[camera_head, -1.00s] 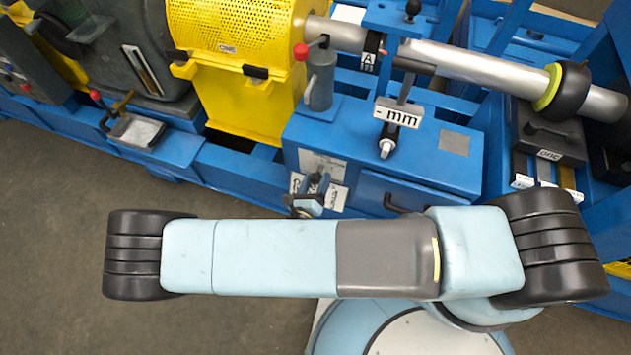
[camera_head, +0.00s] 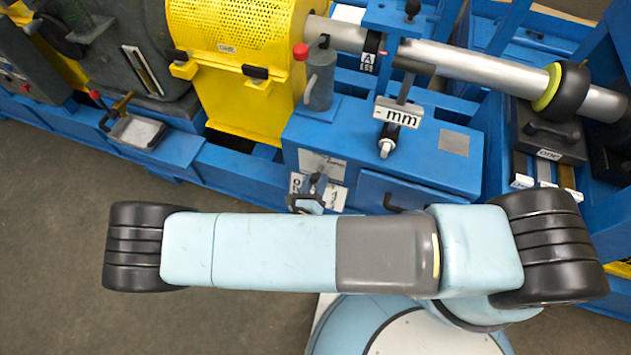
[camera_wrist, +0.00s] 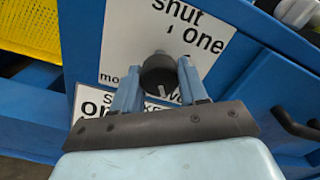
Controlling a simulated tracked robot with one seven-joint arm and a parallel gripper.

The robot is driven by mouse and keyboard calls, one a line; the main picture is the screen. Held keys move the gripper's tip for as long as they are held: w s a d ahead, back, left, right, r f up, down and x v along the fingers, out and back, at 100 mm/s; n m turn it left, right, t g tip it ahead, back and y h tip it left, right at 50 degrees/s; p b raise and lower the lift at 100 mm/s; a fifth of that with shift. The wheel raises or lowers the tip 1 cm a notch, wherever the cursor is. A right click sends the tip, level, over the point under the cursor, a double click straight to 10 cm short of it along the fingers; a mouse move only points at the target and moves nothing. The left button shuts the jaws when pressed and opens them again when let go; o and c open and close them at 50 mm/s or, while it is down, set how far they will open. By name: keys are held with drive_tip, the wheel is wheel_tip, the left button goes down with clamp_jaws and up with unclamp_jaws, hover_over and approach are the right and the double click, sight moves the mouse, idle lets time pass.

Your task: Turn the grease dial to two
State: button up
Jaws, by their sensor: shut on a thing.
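The grease dial (camera_wrist: 158,73) is a round dark knob on a white label plate (camera_wrist: 118,35) on the front of the blue cabinet. The plate reads "shut" and "one" above and beside the knob; lower lettering is partly covered by my gripper. My gripper (camera_wrist: 160,83) comes from below in the wrist view, its two fingers on either side of the knob and shut on it. In the head view my gripper (camera_head: 312,190) is small, in front of the label on the cabinet, and the knob itself is hidden there. I cannot read the dial's setting with certainty.
The blue cabinet (camera_head: 420,160) carries a drawer with a dark handle (camera_head: 395,203) to the right of the dial. A grey cylinder with a red knob (camera_head: 319,78) and a "- mm" gauge (camera_head: 397,113) stand on top. A yellow mesh guard (camera_head: 230,45) is at the left.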

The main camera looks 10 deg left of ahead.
drive_tip(key=shift+m, duration=0.6)
drive_tip(key=o, duration=1)
drive_tip(key=shift+o, duration=0.2)
drive_tip(key=s+a, duration=0.1)
drive_tip(key=s, duration=1.2)
drive_tip(key=shift+s, duration=0.4)
drive_tip(key=shift+a+f, duration=0.1)
